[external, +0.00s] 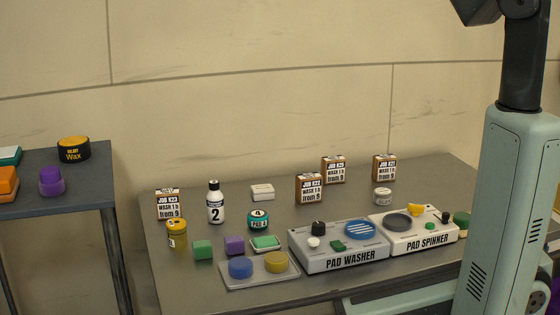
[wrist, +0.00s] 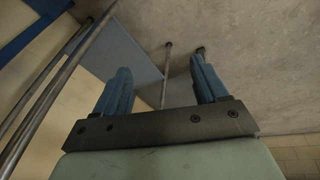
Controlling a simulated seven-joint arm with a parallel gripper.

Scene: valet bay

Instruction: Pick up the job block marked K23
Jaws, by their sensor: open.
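Several brown job blocks with white labels stand on the grey table: one at the left (external: 168,204), one mid-table (external: 309,188), one just behind it (external: 333,170) and one at the right rear (external: 384,168). Each label starts with "JOB" and a number, but the print is too small to tell for sure which is K23. My gripper (wrist: 160,88) shows in the wrist view with its two blue fingers apart and nothing between them. It is outside the external view, and no job block shows in the wrist view.
The pad washer (external: 340,247) and pad spinner (external: 413,230) stand at the table's front right. A white bottle (external: 215,204), yellow tin (external: 177,234), teal tin (external: 258,219) and grey pad tray (external: 260,280) stand left of them. A side table (external: 85,181) holds a wax tin (external: 73,150).

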